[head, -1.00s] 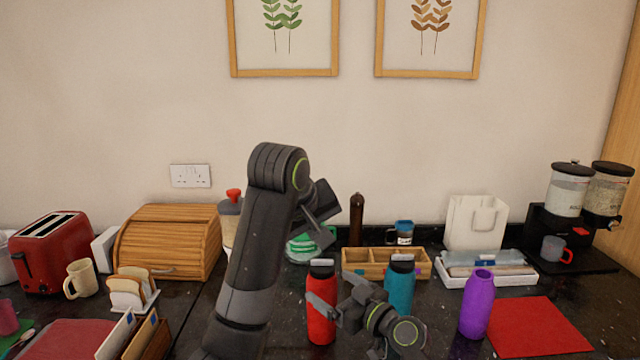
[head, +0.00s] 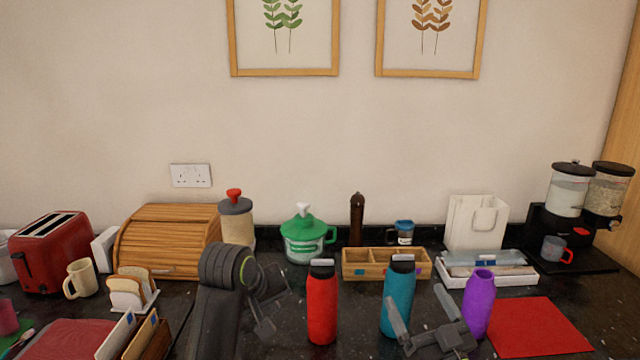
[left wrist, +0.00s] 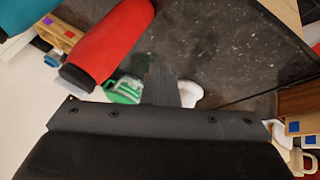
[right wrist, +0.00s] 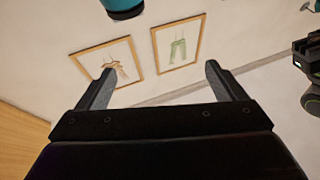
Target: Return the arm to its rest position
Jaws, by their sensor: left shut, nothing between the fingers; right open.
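My left arm (head: 222,300) stands low at the front, left of the red bottle (head: 321,305). My left gripper (head: 265,327) is shut and empty, and its closed fingers also show in the left wrist view (left wrist: 160,86). The red bottle shows at the upper left there. My right gripper (head: 422,312) is at the front, between the teal bottle (head: 397,300) and the purple bottle (head: 478,305) in the picture. Its fingers are spread with nothing between them, as the right wrist view (right wrist: 158,88) shows. It partly overlaps the teal bottle's base in the head view.
A red mat (head: 540,328) lies at the right. A wooden box (head: 372,272), a green-lidded pot (head: 303,240) and a bread bin (head: 165,245) stand at the back. A toast rack (head: 130,295) and a red toaster (head: 55,255) are at the left.

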